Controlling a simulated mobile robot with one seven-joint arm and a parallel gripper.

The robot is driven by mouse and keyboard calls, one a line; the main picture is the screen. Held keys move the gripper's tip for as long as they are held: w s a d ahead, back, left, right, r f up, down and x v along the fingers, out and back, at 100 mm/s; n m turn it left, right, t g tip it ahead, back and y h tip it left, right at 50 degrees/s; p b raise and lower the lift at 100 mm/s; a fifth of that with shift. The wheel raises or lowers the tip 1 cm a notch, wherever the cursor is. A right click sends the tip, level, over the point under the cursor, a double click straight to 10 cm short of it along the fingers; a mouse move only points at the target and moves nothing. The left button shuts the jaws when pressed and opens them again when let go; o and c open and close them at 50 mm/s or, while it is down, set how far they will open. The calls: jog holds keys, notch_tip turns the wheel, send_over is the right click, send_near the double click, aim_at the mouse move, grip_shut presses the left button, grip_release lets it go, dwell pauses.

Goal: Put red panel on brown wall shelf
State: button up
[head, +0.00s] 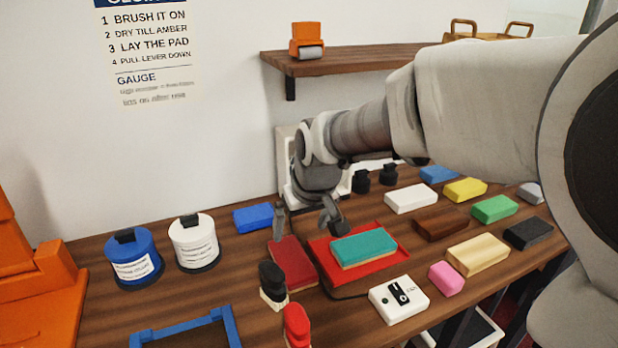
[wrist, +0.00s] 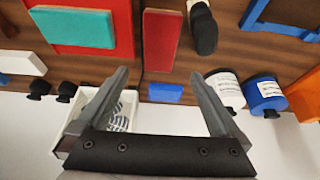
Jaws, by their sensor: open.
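The dark red panel (head: 293,263) lies flat on the wooden counter, left of a bright red tray (head: 330,285) that holds a teal block (head: 363,247). My gripper (head: 307,228) is open and empty, just above and behind the panel's far end. In the wrist view the panel (wrist: 162,40) lies ahead, between the lines of my fingers (wrist: 159,75), and is not touched. The brown wall shelf (head: 345,63) is on the white wall above the counter. An orange tape dispenser (head: 306,41) stands on its left end, and my arm hides part of its right side.
A blue block (head: 253,217), a white can (head: 194,243) and a blue can (head: 133,258) stand to the left. Several coloured blocks fill the right. The shelf's middle looks clear.

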aim_at(292, 257)
jog(key=b+x, duration=0.3)
jog(key=x, duration=1.2)
jog(key=shift+w+f, duration=0.1)
jog(key=shift+f, duration=0.2)
jog(key=shift+a+r, duration=0.1)
jog(key=c, duration=1.3)
